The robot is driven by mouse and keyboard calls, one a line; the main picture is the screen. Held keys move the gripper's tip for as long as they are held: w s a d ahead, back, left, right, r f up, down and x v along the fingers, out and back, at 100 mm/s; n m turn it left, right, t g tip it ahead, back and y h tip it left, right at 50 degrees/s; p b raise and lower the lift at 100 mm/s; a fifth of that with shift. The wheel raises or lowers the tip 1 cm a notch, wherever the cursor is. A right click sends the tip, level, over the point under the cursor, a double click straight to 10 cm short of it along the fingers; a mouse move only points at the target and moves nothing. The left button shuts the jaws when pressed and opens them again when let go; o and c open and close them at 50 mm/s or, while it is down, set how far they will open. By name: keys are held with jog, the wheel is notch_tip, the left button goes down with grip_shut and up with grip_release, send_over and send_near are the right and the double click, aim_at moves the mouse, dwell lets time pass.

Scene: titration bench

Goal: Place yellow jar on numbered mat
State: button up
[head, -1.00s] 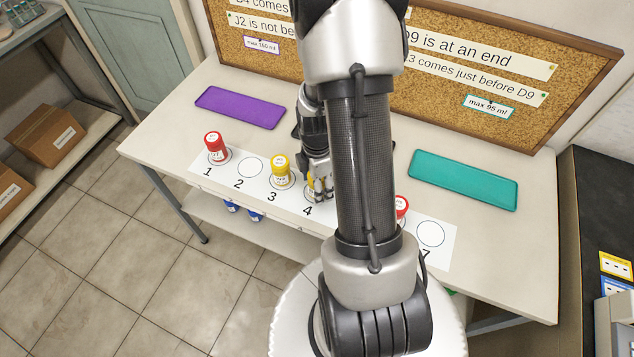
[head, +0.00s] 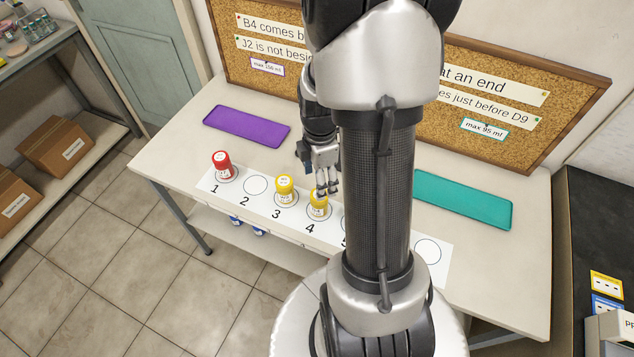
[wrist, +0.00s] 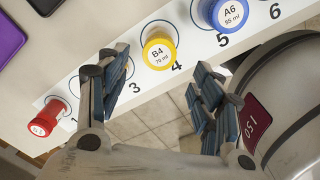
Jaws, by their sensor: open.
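A yellow jar (head: 318,203) stands upright on spot 4 of the white numbered mat (head: 255,208). In the wrist view, its white lid (wrist: 158,54) reads B4, 70 ml. A second yellow jar (head: 285,188) stands on spot 3; I cannot make it out in the wrist view, where a finger covers that area. My gripper (head: 327,189) is open and empty, pointing down close over the spot 4 jar. In the wrist view, the spread fingers (wrist: 160,66) frame the B4 jar, with no visible grip on it.
A red jar (head: 222,166) stands on spot 1 and a blue jar (wrist: 224,14), labelled A6, on spot 5. Spot 2 (head: 255,185) and spot 7 (head: 428,250) are empty. Purple (head: 246,124) and teal (head: 462,200) mats lie bare behind the row. My arm hides part of the mat.

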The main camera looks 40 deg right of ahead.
jog(key=s+a+r+m+t, duration=0.3)
jog(key=a+r+m, duration=0.6)
jog(key=a+r, duration=0.85)
jog(key=s+a+r+m+t, duration=0.1)
jog(key=s+a+r+m, duration=0.1)
jog(key=s+r+m, duration=0.2)
jog(key=shift+s+a+r+t, duration=0.3)
jog(key=shift+s+a, duration=0.05)
jog(key=shift+s, duration=0.8)
